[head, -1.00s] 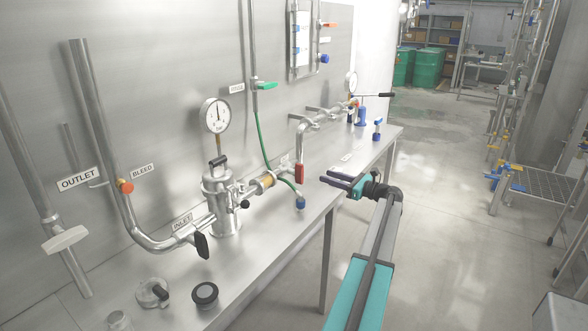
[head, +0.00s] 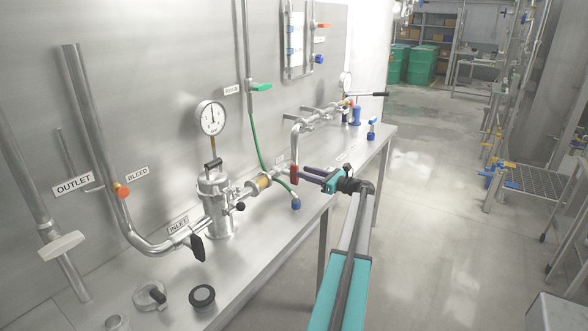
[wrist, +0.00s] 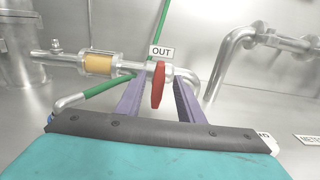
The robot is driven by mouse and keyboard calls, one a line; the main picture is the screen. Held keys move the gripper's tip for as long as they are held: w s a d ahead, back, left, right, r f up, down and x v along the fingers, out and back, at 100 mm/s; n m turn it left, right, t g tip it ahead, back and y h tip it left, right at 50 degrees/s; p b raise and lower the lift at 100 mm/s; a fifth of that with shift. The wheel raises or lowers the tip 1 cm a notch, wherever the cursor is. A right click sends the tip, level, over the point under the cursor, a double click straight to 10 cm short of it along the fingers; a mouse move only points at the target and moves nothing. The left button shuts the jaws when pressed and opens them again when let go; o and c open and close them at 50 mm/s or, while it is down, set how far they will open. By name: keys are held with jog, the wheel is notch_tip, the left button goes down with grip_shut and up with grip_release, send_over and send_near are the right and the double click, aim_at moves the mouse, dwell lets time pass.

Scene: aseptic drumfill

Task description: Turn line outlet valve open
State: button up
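The valve under the OUT label (wrist: 160,51) has a red handle (wrist: 158,84), which hangs down across its steel pipe. The handle also shows in the head view (head: 294,173), at the right end of the filter line. My gripper (wrist: 158,100) is open, with one dark finger on each side of the red handle and visible gaps between. In the head view my gripper (head: 306,174) reaches in from the right at the handle's height. I cannot tell how deep the fingers overlap the handle.
A green hose (head: 259,140) ends at a blue fitting (head: 296,204) beside the line. A steel housing with a gauge (head: 211,118) stands left, with a black INLET handle (head: 197,247). The bench (head: 255,262) holds loose caps.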

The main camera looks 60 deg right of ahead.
aim_at(295, 169)
jog(key=shift+w+p, duration=0.55)
jog(key=shift+w, duration=2.5)
grip_shut()
